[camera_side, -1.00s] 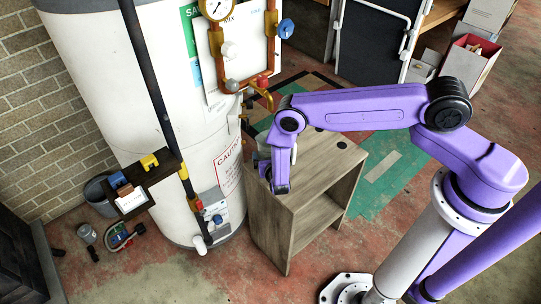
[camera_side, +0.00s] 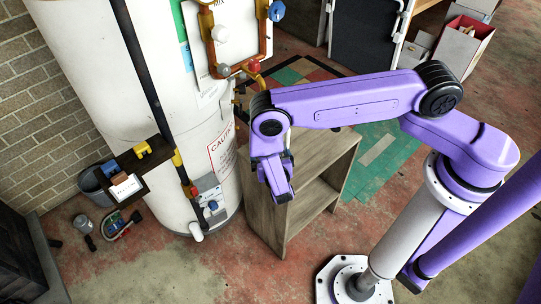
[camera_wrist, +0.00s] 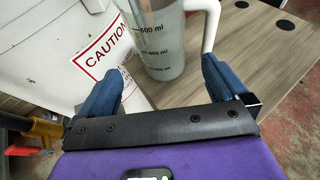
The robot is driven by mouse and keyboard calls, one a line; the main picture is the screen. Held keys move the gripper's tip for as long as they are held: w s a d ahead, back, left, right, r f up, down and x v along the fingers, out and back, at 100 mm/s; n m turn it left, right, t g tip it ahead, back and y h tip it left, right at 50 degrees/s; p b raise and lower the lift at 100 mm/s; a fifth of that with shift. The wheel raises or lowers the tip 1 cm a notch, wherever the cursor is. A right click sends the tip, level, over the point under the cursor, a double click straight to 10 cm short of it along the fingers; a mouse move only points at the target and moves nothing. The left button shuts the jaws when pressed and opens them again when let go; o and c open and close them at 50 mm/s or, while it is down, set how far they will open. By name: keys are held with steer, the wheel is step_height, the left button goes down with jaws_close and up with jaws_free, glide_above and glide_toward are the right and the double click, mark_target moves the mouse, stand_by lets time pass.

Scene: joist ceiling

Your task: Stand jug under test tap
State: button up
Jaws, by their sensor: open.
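The clear jug (camera_wrist: 160,45) with ml marks and a white handle (camera_wrist: 212,22) stands on the wooden cabinet's top (camera_wrist: 255,50). In the wrist view it lies ahead of and between the blue fingertips, its upper part cut off. In the side view I cannot make it out behind my arm. A brass tap with a red handle (camera_side: 253,66) projects from the pipework above the cabinet's back left.
The white tank (camera_side: 160,110), with a caution label (camera_side: 222,150), stands left of the cabinet (camera_side: 318,160). A dark pipe with a small shelf (camera_side: 135,170) runs in front of the tank. Boxes (camera_side: 465,42) stand at the back right.

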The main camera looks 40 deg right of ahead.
steer(key=s+d+r+m+g+h, duration=0.1)
steer(key=s+r+m+g, duration=0.3)
steer(key=r, duration=0.7)
steer(key=s+d+r+m+g+h, duration=0.1)
steer(key=s+r+m+g, duration=0.1)
steer(key=r+m, duration=0.6)
steer(key=s+d+r+m+g+y, duration=0.2)
steer(key=s+r+y, duration=0.2)
steer(key=s+r, duration=0.3)
steer(key=s+d+r+m+g+y, duration=0.2)
steer(key=s+r+y, duration=0.3)
steer(key=s, duration=1)
step_height(320, 180, up, 3)
steer(key=shift+s+d+r+m+g+y, duration=0.1)
steer(key=shift+s+d+m+g+y, duration=0.2)
steer(key=shift+m+g, duration=0.3)
steer(key=shift+w, duration=0.1)
